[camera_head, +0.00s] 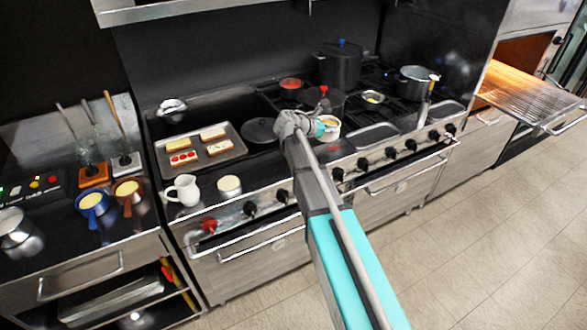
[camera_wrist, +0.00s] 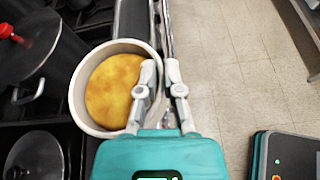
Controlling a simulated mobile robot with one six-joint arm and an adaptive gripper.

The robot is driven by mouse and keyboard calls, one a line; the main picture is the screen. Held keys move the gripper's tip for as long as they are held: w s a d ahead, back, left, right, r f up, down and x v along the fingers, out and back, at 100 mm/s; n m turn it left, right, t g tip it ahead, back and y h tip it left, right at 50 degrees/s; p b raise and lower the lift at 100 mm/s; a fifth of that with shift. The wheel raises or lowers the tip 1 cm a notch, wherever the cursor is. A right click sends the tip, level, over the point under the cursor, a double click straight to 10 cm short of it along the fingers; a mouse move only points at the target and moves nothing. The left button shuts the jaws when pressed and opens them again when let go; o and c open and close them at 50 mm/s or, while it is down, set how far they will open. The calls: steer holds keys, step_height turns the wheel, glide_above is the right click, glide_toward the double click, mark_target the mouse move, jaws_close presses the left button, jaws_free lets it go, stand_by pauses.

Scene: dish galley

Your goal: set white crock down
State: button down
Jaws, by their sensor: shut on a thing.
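The white crock (camera_wrist: 78,110) is a round pot with golden-brown contents. In the wrist view its rim wall is between the fingers of my gripper (camera_wrist: 160,68), one inside the crock and one outside. My gripper is shut on this rim. In the head view the white crock (camera_head: 331,136) shows at the front of the stove, partly hidden behind my gripper (camera_head: 316,126). I cannot tell whether its base touches the stove top. It looks about upright.
A similar white pot (camera_head: 229,190) and a white jug (camera_head: 183,191) stand on the left front. A tray (camera_head: 239,147) holds several bread slices. A dark lid (camera_head: 260,130) lies left of the crock. Dark pots, a steel pot (camera_head: 413,82) and burners stand behind. Floor lies in front.

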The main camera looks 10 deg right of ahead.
mark_target(339, 124)
steer(key=w+d, duration=0.1)
steer(key=w, duration=0.1)
steer(key=w+d, duration=0.1)
steer(key=d, duration=0.1)
steer(key=shift+w+d+f, duration=0.15)
steer(key=shift+w+f, duration=0.2)
steer(key=shift+f, duration=0.05)
steer(key=shift+s, duration=0.1)
steer(key=a+f+b, duration=0.3)
steer(key=a, duration=0.1)
steer(key=s+a+f+b, duration=0.1)
steer(key=a+f+b, duration=0.2)
steer(key=a, duration=0.1)
steer(key=a+f+b, duration=0.3)
steer(key=a, duration=0.2)
steer(key=shift+s+a, duration=0.1)
steer(key=shift+s, duration=0.1)
